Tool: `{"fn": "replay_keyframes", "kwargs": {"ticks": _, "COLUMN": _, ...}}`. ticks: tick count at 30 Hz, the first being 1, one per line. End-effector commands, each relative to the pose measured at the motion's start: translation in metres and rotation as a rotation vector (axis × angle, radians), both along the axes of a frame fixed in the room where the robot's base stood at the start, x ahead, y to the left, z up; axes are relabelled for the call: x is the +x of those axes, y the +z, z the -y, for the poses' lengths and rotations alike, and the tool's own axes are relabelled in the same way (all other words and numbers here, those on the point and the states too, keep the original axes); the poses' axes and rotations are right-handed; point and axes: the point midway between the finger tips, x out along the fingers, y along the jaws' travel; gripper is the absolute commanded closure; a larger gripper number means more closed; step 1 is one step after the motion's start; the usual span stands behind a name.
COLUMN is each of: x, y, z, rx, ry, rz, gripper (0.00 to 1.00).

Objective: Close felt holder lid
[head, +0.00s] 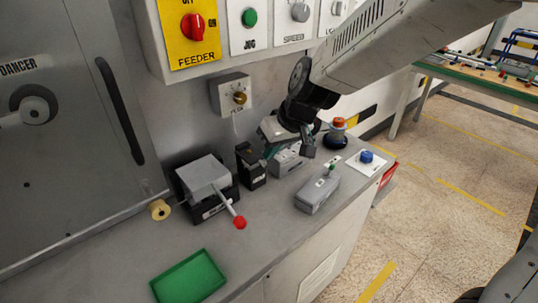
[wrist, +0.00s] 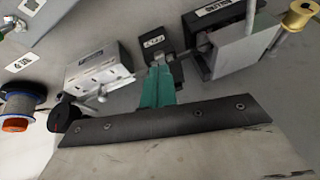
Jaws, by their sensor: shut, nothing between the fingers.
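The small black box with a white label, which looks like the felt holder (head: 251,170), stands upright on the grey bench between the grey-topped box and a pale grey unit. In the wrist view the same black holder (wrist: 155,42) shows just beyond my fingertips. I cannot clearly make out how its lid stands. My gripper (head: 268,153) is just right of the holder's top, with its teal fingers pointing down and left. In the wrist view the gripper (wrist: 157,70) is shut and empty, its tips close to the holder. I cannot tell whether they touch.
The grey-topped box (head: 203,173) has a red-knobbed lever reaching forward. A pale grey unit (head: 287,161) stands close under my wrist. A grey box with a green knob (head: 317,195) and a green tray (head: 188,277) are nearer the front. The bench middle is clear.

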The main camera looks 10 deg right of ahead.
Motion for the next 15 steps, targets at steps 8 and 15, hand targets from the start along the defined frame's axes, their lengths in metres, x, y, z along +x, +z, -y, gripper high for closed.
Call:
{"fn": "replay_keyframes", "kwargs": {"ticks": 8, "x": -0.019, "y": 0.052, "z": 0.025, "rx": 0.004, "ry": -0.004, "rz": 0.009, "gripper": 1.00}}
{"fn": "replay_keyframes", "kwargs": {"ticks": 15, "x": -0.041, "y": 0.081, "z": 0.047, "rx": 0.002, "ry": -0.002, "rz": 0.008, "gripper": 1.00}}
